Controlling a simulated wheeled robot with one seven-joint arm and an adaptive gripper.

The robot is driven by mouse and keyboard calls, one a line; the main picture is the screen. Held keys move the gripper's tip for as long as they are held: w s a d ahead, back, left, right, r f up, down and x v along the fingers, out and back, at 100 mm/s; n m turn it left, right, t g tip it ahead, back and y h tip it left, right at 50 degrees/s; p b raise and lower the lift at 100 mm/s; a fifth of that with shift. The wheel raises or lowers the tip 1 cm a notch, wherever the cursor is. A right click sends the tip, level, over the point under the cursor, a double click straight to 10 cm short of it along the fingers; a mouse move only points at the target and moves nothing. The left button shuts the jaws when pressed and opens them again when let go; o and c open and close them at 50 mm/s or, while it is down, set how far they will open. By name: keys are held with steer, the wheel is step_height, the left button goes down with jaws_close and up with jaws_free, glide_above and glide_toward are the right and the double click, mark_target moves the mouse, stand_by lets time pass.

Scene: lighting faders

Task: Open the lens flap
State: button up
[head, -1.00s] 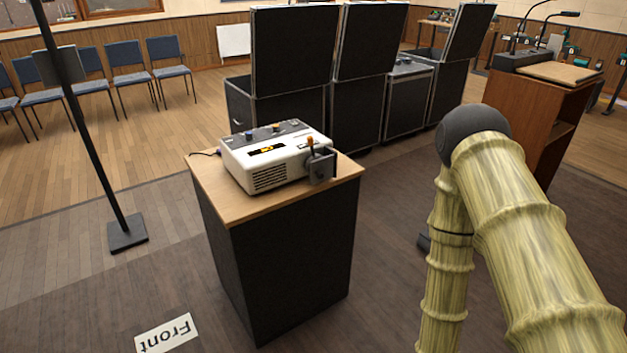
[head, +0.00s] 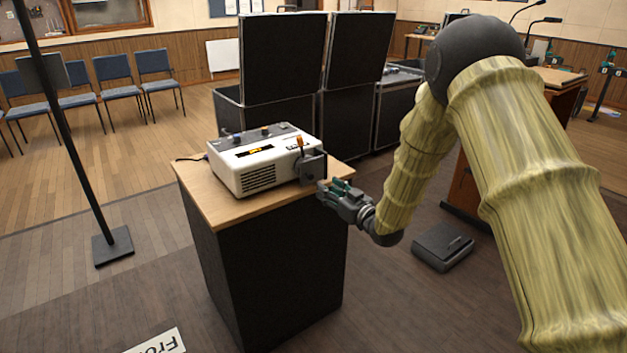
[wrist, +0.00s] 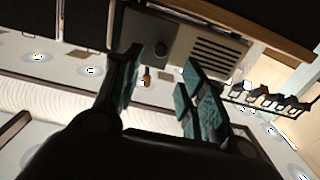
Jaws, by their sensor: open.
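A white projector-like unit (head: 262,160) with a grey control top stands on a wood-topped plinth. A dark square plate (head: 314,167), which looks like the lens flap, is at its front right corner. An orange-tipped lever (head: 300,145) rises beside the plate. My gripper (head: 322,188) is open and empty, just below and right of the plate, apparently not touching it. The orange tip (wrist: 147,77) shows between the fingers. Whether the flap is open is unclear.
The plinth (head: 265,270) has a wooden top edge close to my gripper. Tall black cases (head: 282,60) stand behind. A thin black stand (head: 85,150) is at left. A dark box (head: 443,245) lies on the floor at right.

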mark_target(312, 177)
steer(key=x, duration=0.9)
steer(key=shift+p, duration=0.3)
jaws_close()
